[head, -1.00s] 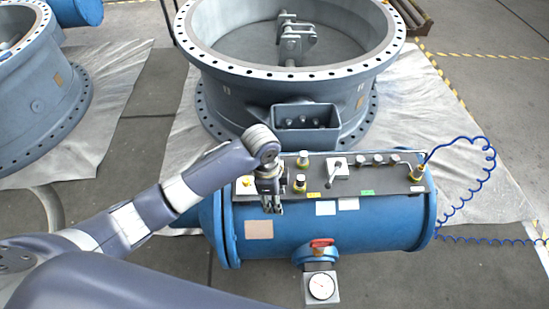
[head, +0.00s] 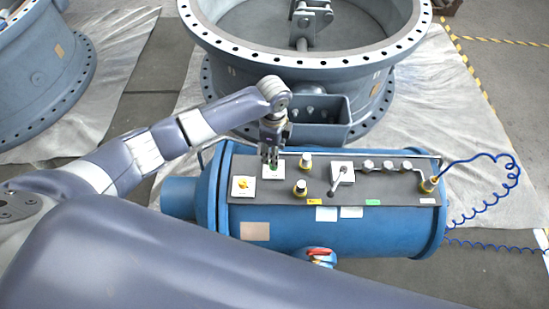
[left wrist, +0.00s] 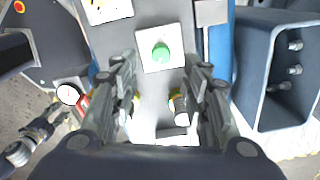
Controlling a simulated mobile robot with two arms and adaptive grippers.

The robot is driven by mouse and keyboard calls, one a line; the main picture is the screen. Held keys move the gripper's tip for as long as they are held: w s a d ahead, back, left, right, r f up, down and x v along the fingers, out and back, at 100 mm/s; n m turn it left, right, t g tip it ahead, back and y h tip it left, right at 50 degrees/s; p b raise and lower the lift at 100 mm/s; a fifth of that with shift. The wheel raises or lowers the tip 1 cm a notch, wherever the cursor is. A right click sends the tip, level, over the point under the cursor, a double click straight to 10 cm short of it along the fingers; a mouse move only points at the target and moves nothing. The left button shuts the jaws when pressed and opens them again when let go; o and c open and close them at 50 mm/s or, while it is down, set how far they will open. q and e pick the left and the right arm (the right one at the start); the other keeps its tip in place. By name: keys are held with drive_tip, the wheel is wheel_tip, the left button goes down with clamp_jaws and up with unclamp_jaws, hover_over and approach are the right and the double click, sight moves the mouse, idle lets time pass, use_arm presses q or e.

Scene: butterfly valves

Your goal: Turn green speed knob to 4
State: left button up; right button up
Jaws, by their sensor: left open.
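The green knob (head: 273,173) sits on a white square plate on the dark panel of the blue cylinder. My left gripper (head: 270,157) points down at the knob in the head view. In the left wrist view its two fingers (left wrist: 160,70) are spread apart and empty, with the knob just beyond and between their tips. I cannot tell whether they touch the plate.
A yellow knob (head: 243,184) on a white plate is left of the green one. The large valve ring (head: 300,60) stands behind. A red handle (head: 319,252) is in front.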

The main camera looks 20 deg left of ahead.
use_arm(q)
wheel_tip(320, 180, down, 5)
drive_tip(key=shift+f, duration=0.1)
drive_tip(key=shift+w+f, duration=0.1)
drive_tip(key=shift+f, duration=0.8)
clamp_jaws()
use_arm(e)
drive_tip(key=shift+s+a, duration=0.15)
drive_tip(key=shift+s, duration=0.3)
